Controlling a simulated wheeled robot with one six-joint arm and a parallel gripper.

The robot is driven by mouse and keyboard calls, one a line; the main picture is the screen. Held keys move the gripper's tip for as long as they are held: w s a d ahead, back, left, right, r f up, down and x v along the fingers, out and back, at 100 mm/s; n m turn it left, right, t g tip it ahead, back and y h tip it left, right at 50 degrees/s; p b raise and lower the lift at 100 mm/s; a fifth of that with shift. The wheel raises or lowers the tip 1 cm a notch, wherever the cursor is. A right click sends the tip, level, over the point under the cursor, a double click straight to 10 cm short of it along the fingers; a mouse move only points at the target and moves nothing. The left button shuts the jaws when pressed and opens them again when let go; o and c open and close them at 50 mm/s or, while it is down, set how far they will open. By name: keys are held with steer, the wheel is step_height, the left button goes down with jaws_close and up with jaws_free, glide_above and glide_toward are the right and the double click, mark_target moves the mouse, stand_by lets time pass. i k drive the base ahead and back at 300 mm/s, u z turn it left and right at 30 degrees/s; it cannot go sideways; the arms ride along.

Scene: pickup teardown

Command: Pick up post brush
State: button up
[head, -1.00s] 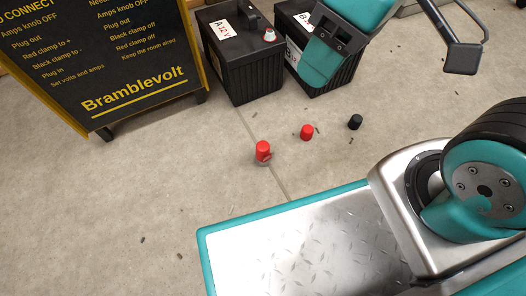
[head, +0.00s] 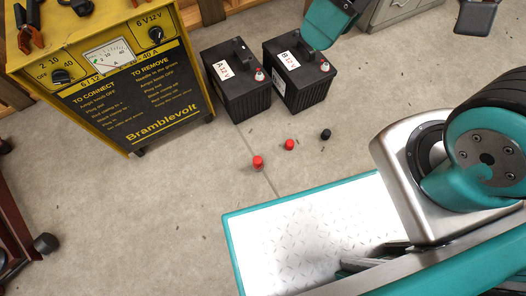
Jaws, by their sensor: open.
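I cannot pick out a post brush for certain. Three small knob-like pieces stand on the concrete floor in a slanting row: a red one (head: 258,162) nearest me, a second red one (head: 289,144), and a black one (head: 326,134) farthest right. The nearest red piece has some detail low on its side, too small to read. A teal part of my arm (head: 328,22) shows at the top, and a dark grey part (head: 477,16) at the top right, both cut by the edge. I cannot make out my gripper's fingers.
Black batteries A (head: 238,98) and B (head: 300,92) stand behind the row. A dark red frame (head: 12,225) is at lower left. My teal-edged deck (head: 290,235) fills the lower middle.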

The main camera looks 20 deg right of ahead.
mark_target(258, 162)
steer(key=z, duration=2.45)
steer(key=k, duration=1.3)
steer(key=u, duration=2.75)
